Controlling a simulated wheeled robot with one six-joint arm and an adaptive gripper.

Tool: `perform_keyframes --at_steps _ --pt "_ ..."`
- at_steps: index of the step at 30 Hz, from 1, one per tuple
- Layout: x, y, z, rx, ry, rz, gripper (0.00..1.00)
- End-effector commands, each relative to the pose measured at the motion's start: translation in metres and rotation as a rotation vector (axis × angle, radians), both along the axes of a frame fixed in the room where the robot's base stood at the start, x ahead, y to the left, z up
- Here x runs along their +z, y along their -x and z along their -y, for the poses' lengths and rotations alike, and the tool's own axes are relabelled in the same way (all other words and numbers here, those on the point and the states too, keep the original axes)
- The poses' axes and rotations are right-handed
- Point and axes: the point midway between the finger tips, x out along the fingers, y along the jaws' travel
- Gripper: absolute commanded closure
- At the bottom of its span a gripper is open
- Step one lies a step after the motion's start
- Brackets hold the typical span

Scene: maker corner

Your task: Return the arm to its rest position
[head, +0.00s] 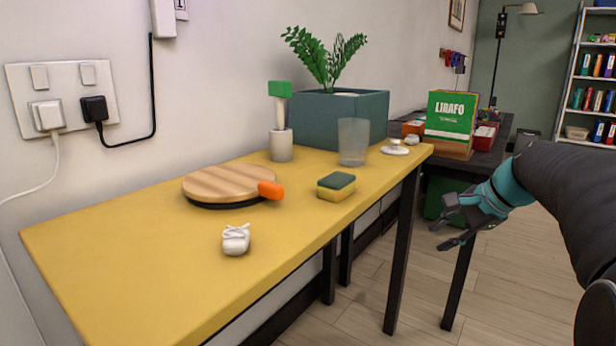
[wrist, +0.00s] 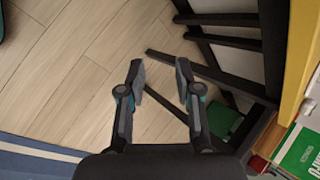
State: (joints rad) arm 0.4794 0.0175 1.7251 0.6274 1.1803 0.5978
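My gripper (head: 450,222) is at the right of the head view, out in the air beyond the right end of the yellow table (head: 120,262). It is below the level of the tabletop and touches nothing that I can see. In the wrist view my gripper (wrist: 160,82) has its two fingers apart, with only floor and dark table legs behind the gap. It is open and empty. My arm comes in from the right edge of the head view.
On the table are a sponge (head: 336,187), a round wooden board (head: 228,182), a white bundle (head: 236,240), a clear cup (head: 353,142) and a teal planter (head: 330,115). A dark table (head: 488,160) with a green box (head: 450,118) stands behind. Floor (head: 530,270) is clear at right.

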Motion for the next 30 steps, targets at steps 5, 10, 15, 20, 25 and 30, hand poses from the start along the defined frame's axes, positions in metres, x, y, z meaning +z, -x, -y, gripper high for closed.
perform_keyframes --at_steps 5,10,15,20,25,30 --pt "-0.031 0.072 -0.028 0.332 0.351 0.022 0.66" --pt "-0.053 0.133 -0.049 0.620 0.604 0.039 0.66" --pt "-0.067 0.188 -0.068 0.840 0.783 0.061 0.66" --pt "-0.072 0.231 -0.087 0.948 0.875 0.094 0.66" --pt "-0.059 0.250 -0.105 0.993 0.916 0.173 0.66" --pt "-0.049 0.252 -0.113 1.003 0.931 0.209 0.66"
